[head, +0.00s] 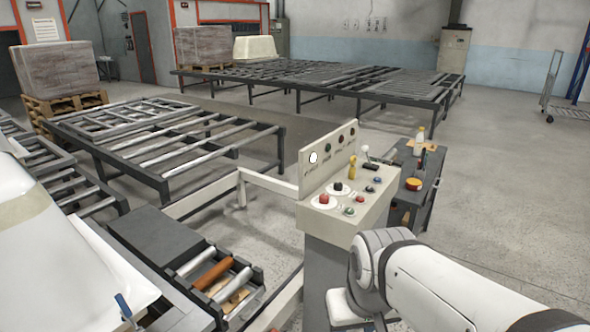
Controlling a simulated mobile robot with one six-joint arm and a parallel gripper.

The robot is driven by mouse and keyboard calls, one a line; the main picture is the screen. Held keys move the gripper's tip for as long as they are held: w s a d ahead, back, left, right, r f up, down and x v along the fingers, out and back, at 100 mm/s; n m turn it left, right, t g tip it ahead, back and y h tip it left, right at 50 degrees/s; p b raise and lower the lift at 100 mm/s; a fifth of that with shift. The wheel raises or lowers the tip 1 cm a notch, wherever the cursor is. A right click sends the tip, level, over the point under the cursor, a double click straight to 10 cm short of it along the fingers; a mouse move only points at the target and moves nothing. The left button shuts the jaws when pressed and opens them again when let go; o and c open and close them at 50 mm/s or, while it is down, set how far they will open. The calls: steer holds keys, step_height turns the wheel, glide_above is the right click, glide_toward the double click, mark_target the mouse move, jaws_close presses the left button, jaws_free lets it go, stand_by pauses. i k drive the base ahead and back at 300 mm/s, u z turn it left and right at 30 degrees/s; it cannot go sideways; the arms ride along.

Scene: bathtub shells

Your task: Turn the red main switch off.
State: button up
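A beige control console (345,222) stands right of centre, with a sloped top and an upright back panel. A red knob (324,199) sits on a white round plate at the left of its top. A black knob (338,187) on a similar plate is just behind it. My white arm comes in at the lower right, in front of the console. My gripper's fingers are not visible.
A dark cart (410,205) with a bottle (420,136) and a red-yellow round item (413,184) stands right of the console. A roller conveyor (160,140) is at the left. A white tub shell (45,235) fills the lower left. Floor at the right is open.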

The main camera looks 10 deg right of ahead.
mark_target(323, 198)
steer(key=z, duration=0.1)
steer(key=i, duration=1.2)
steer(key=z, duration=0.15)
